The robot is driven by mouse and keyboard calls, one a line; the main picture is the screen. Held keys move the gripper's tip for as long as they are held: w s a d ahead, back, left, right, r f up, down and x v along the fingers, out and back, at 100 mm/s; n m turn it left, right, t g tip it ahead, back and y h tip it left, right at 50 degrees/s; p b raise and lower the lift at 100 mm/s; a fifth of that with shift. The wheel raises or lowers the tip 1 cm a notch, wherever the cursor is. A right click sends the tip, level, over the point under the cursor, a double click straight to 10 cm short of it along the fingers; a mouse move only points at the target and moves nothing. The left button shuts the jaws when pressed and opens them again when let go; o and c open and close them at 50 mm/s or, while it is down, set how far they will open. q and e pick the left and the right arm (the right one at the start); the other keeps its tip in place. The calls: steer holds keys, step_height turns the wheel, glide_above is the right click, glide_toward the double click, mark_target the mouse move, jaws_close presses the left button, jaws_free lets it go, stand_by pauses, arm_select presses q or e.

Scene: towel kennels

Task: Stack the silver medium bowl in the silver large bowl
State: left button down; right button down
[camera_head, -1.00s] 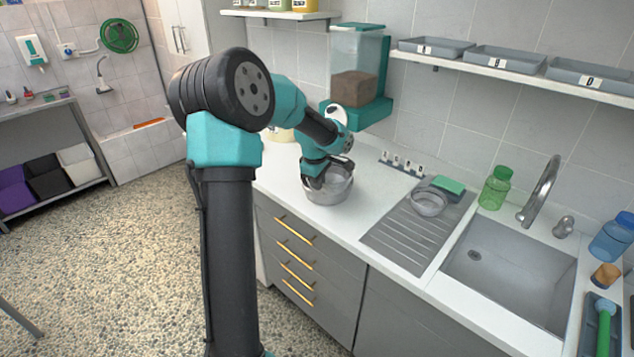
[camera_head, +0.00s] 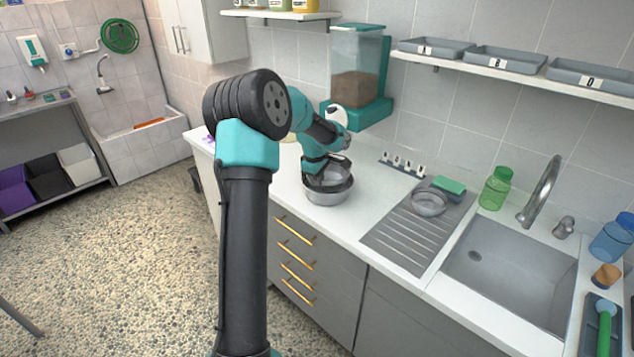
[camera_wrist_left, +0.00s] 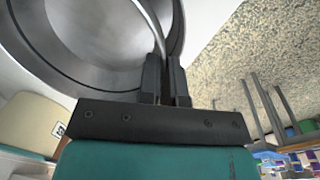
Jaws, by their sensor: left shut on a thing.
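The silver large bowl (camera_head: 328,197) stands on the white counter. The silver medium bowl (camera_head: 336,174) is at its mouth, partly hidden by my left gripper (camera_head: 313,180); I cannot tell whether it rests inside or hangs just above. The left gripper is shut on the medium bowl's rim at its left side. In the left wrist view the fingers (camera_wrist_left: 166,75) pinch the rim of the medium bowl (camera_wrist_left: 85,45), whose inside fills the upper left. A second curved metal edge shows just right of the fingers. My right gripper is not in view.
A smaller metal bowl (camera_head: 429,204) and a green sponge (camera_head: 449,185) are on the grooved drainboard (camera_head: 400,238), beside the sink (camera_head: 510,270). A food dispenser (camera_head: 357,75) hangs on the wall behind the bowls. The counter between bowls and drainboard is clear.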

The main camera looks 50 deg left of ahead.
arm_select(q)
steer(key=shift+f, duration=0.45)
steer(key=shift+f, duration=0.65)
steer(key=c, duration=1.3)
jaws_free()
steer(key=shift+r, duration=0.1)
step_height(320, 180, up, 13)
steer(key=s, duration=0.1)
steer(key=shift+s+d, duration=0.2)
steer(key=shift+d, duration=0.05)
